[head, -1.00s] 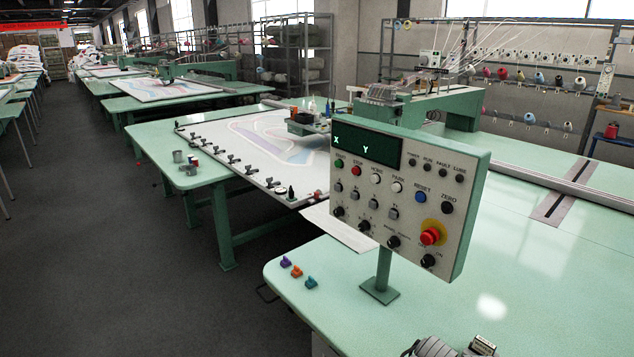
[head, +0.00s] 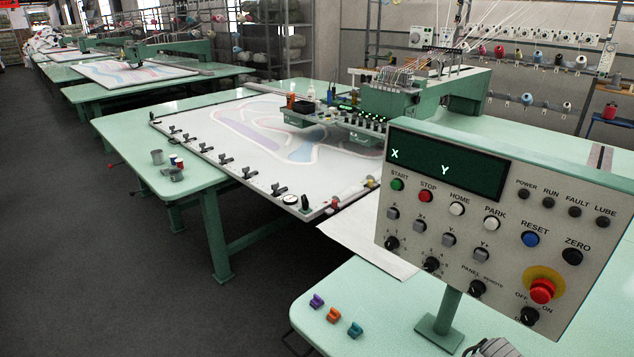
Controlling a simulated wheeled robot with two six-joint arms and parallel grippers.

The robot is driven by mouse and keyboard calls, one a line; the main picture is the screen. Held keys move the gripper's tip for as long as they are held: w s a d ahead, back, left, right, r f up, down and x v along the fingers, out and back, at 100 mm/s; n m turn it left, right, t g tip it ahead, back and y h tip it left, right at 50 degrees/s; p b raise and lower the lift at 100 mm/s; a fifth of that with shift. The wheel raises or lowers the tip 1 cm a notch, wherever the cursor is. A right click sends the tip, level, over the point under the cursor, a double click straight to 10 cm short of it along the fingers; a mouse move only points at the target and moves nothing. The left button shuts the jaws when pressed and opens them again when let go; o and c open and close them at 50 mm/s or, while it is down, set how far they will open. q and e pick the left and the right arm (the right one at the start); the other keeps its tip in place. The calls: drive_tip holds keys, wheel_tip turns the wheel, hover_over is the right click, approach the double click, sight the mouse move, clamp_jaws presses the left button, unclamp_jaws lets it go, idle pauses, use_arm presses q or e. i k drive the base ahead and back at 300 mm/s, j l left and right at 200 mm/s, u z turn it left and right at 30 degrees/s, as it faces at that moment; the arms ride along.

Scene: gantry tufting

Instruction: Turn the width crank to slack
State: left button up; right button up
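No part is plainly recognisable as the width crank. A large white stretched cloth frame (head: 215,140) lies on the green table, with several black clamps along its near edge. A round dial gauge (head: 290,199) sits at its near right corner, beside a small dark upright knob (head: 305,203). A small red-tipped handle (head: 113,166) sticks out below the table's left edge; its shape is too small to tell. Neither of my grippers is recognisable in view. A grey ribbed part (head: 492,347) is cut off at the bottom edge, and I cannot tell what it is.
A control panel (head: 490,215) on a post stands at the right on a nearer green table (head: 400,325). Purple, orange and teal clips (head: 335,316) lie there. Small cups (head: 170,170) stand on the frame table. The dark floor (head: 110,270) at left is clear.

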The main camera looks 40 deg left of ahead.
sight(304, 201)
drive_tip(key=i+j, duration=0.1)
drive_tip(key=j, duration=0.65)
drive_tip(key=j+z, duration=0.1)
drive_tip(key=j, duration=0.7)
drive_tip(key=i+j, duration=0.15)
drive_tip(key=j, duration=0.6)
